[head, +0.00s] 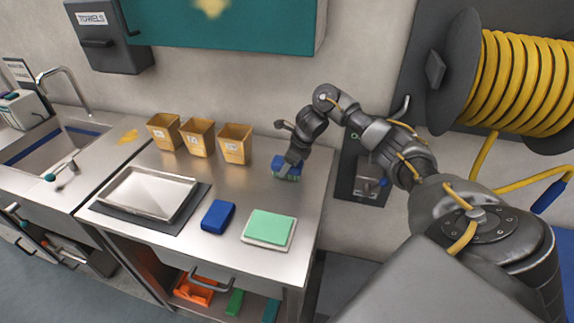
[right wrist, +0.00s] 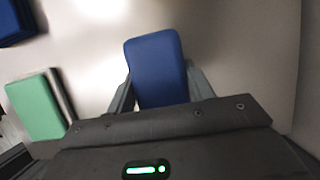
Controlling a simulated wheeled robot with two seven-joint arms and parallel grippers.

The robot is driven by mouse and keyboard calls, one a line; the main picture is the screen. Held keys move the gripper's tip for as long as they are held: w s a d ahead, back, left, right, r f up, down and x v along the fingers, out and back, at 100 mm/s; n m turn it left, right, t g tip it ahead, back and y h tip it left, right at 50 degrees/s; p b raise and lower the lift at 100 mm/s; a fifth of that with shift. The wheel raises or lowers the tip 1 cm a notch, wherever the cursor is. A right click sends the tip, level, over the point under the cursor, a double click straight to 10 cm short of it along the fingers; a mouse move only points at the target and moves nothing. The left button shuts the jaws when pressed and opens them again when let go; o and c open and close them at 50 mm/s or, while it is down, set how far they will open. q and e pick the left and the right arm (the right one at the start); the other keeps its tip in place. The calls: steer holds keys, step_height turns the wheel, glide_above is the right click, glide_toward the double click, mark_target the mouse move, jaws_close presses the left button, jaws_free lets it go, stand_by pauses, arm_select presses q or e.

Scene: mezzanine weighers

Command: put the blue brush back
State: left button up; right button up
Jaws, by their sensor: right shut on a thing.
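My right gripper (head: 289,167) is shut on a blue block-shaped thing, likely the blue brush (head: 279,163), at the back right of the steel bench. It shows a thin greenish edge below its blue body. In the right wrist view the blue brush (right wrist: 154,62) sits between the two fingers. I cannot tell whether it touches the bench top. A second blue block (head: 218,216) lies on the bench nearer the front, left of a green pad (head: 270,227) on a pale tray (head: 250,240). My left gripper is not in view.
Three yellow bins (head: 198,138) stand along the wall. A metal tray (head: 148,193) lies on a dark mat (head: 101,207) at the bench's left. A sink (head: 50,146) is farther left. A hose reel (head: 470,80) hangs at right. The bench between bins and green pad is clear.

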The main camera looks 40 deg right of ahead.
steer(key=shift+f, duration=0.25)
steer(key=shift+f, duration=0.1)
steer(key=o, duration=0.9)
steer(key=shift+o, duration=0.2)
